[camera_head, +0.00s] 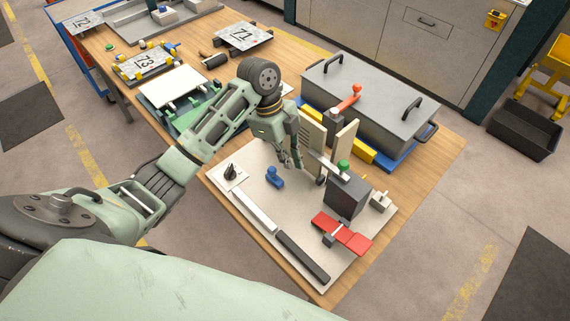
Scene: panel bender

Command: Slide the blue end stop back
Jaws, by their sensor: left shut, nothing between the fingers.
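The blue end stop (274,177) is a small blue piece with a rounded knob. It stands on the pale base plate (252,190) of the panel bender, left of the upright beige plates (344,143). My left gripper (292,163) points down just behind and to the right of the blue end stop. Its fingers are shut and empty, and they appear apart from the stop. The arm and gripper hide part of the bender behind them. My right gripper is out of view.
The bender also has a dark block (347,196) with a green knob, a red lever (343,235), and a white and black bar (302,257) along the front. A grey lidded box (365,95) stands behind. Numbered plates and other fixtures fill the table's far left.

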